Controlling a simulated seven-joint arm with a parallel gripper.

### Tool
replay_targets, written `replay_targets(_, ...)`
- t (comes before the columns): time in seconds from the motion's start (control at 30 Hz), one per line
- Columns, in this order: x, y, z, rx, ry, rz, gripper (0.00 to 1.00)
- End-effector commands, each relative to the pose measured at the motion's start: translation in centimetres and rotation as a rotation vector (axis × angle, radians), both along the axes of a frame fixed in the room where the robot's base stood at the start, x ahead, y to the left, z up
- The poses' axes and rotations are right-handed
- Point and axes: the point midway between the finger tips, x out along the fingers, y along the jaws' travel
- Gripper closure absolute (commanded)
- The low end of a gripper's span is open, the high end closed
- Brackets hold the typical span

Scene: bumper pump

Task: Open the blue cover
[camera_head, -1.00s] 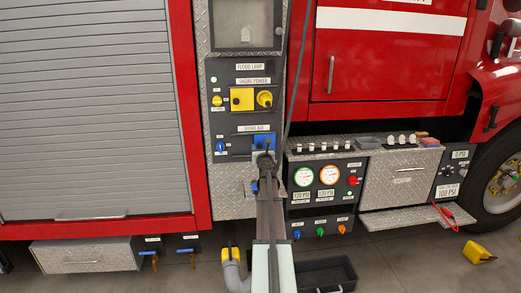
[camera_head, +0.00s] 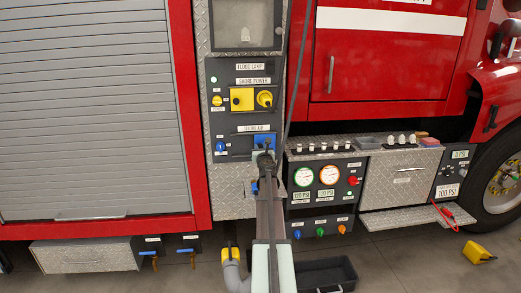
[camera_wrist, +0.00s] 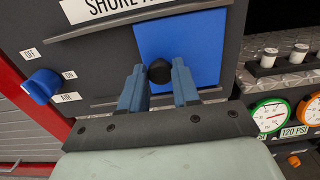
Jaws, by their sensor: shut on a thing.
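The blue cover (camera_head: 264,139) is a flat square flap on the dark panel under the SHORE AIR label. It looks closed and flush in the wrist view (camera_wrist: 205,45), with a small black knob (camera_wrist: 159,71) at its lower left part. My gripper (camera_wrist: 158,88) is at the cover, its two blue-grey fingers on either side of the black knob, shut on it. In the head view my gripper (camera_head: 264,156) and arm hide the lower part of the cover.
A blue OFF/ON AIR knob (camera_wrist: 42,86) sits left of the cover. A yellow cover (camera_head: 242,99) and yellow plug (camera_head: 264,99) are above it. Gauges (camera_head: 304,177) and a ledge with several switches (camera_head: 322,147) are to the right. A black bin (camera_head: 327,275) stands on the floor.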

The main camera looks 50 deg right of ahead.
Motion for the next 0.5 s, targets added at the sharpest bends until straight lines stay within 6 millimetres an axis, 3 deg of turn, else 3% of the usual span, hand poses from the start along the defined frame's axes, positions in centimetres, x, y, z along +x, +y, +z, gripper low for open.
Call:
replay_targets(0.27,0.3,0.4,0.0,0.0,0.0,0.001,1.0)
replay_targets(0.5,3.7,3.7,0.0,-0.001,0.001,0.004,1.0)
